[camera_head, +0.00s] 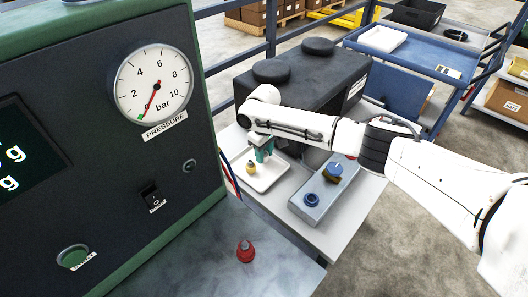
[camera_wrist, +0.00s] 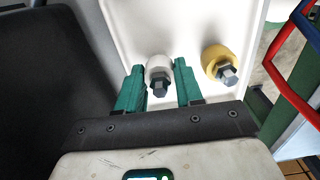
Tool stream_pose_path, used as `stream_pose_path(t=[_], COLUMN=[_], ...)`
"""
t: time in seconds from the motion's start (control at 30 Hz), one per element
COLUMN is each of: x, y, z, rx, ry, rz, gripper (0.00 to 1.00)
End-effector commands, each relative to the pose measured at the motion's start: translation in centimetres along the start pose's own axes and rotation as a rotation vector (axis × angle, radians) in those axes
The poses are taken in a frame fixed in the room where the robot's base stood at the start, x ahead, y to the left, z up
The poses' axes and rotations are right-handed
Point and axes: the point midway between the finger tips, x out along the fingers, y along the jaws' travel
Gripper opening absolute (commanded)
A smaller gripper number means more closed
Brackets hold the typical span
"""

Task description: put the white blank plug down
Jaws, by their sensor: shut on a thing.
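The white blank plug (camera_wrist: 158,66) has a grey hex end and is between the two green fingers of my gripper (camera_wrist: 160,86) in the wrist view. My gripper is shut on it, over the white tray (camera_wrist: 124,14). I cannot tell whether the plug touches the tray floor. In the head view my gripper (camera_head: 262,154) points down at the back of the white tray (camera_head: 262,187), and the plug is hidden there. A yellow plug (camera_wrist: 220,62) with a hex end stands in the tray to the right of the white one. The yellow plug (camera_head: 251,166) also shows in the head view.
A grey-blue tray (camera_head: 305,212) with a blue ring (camera_head: 311,199) and a blue-topped part (camera_head: 335,170) is right of the white tray. A black case (camera_head: 305,95) stands behind. A red plug (camera_head: 245,251) sits on the front bench, by the gauge panel (camera_head: 100,110).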

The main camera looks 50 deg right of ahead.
Motion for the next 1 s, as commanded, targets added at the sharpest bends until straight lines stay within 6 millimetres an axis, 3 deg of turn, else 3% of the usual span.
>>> stream_pose_path(t=[0.27, 0.3, 0.53, 0.8, 1.0], x=[0.3, 0.2, 0.2, 0.1, -1.8], y=[0.0, 0.0, 0.0, 0.1, 0.0], z=[0.0, 0.0, 0.0, 0.0, -0.1], rx=[0.0, 0.0, 0.0, 0.0, 0.001], ry=[0.0, 0.0, 0.0, 0.001, 0.003], rz=[-0.001, 0.0, 0.0, 0.001, -0.002], gripper=[0.0, 0.39, 0.61, 0.61, 0.61])
